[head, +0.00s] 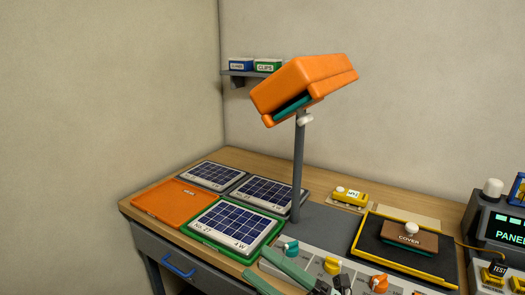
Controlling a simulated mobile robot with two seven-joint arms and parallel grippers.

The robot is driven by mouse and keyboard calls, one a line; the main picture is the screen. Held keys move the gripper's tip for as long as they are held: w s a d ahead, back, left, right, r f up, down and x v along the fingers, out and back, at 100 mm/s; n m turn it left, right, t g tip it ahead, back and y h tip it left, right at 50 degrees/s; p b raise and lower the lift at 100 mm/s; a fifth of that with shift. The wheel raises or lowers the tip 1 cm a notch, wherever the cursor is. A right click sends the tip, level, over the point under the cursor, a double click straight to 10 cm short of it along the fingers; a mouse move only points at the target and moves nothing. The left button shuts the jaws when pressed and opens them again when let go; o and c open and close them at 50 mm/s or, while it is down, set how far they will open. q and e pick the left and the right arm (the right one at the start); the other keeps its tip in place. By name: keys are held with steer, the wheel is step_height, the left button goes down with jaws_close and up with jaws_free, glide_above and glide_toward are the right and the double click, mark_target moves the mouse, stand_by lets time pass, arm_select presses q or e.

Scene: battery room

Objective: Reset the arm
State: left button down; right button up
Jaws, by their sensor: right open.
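My right gripper (260,267) is at the bottom edge of the head view, low over the front of the bench. Its two green fingers point up and left with a gap between them, open and empty. The fingertips are near the front edge of the green-framed solar panel (236,222) and left of the switch panel (330,263). I cannot tell whether they touch anything. The rest of my right arm is mostly out of the picture. My left gripper is not in view.
An orange lamp-like head (305,84) stands tilted on a grey post (298,175). Solar panels (210,175) and an orange plate (176,202) lie at left. A brown cover (408,243) sits on a yellow-edged black tray (378,258). A meter (500,228) stands at right.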

steer(key=d+f+m+t+h+p, duration=0.1)
steer(key=d+f+m+t+h, duration=0.3)
steer(key=f+m+h, duration=0.45)
steer(key=d+f+m+t+h+p, duration=0.1)
steer(key=d+f+m+t+h, duration=0.1)
steer(key=d+f+m+h, duration=0.65)
steer(key=s+d+f+m+g+h, duration=0.1)
steer(key=s+d+f+m+g, duration=0.1)
steer(key=s+f+m, duration=0.3)
steer(key=s+d+f+m+g+h, duration=0.1)
steer(key=s+f+m+g, duration=0.3)
steer(key=s+f, duration=0.6)
step_height(320, 180, down, 3)
steer(key=shift+d+r+m, duration=0.1)
steer(key=shift+d+m, duration=0.25)
steer(key=shift+m, duration=0.85)
steer(key=shift+s, duration=0.1)
steer(key=shift+c, duration=0.3)
